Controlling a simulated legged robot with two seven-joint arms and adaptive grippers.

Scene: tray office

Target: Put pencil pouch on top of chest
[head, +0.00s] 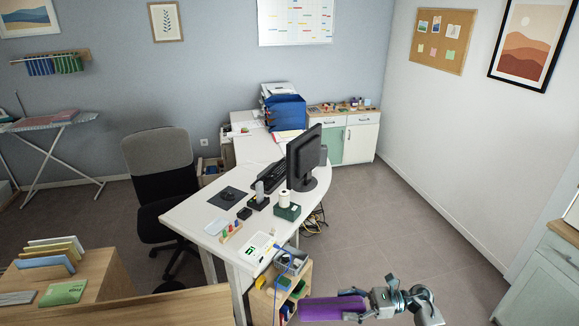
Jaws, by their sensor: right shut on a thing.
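My right gripper (362,303) is at the bottom of the head view, right of centre. It is shut on a purple pencil pouch (328,309), which reaches out to the left of it, clear of the desk. A low white chest (361,141) with drawers and a pale green door stands at the back against the wall. Another pale chest (545,280) with a wooden top is cut off at the right edge. I cannot tell which chest the task names. My left gripper is not in view.
A white desk (190,218) with a monitor (303,158) fills the middle. A small wooden shelf unit (262,305) stands left of the pouch. Small items crowd the back chest's top. An office chair (160,170) is behind the desk. Floor (400,220) right of the desk is clear.

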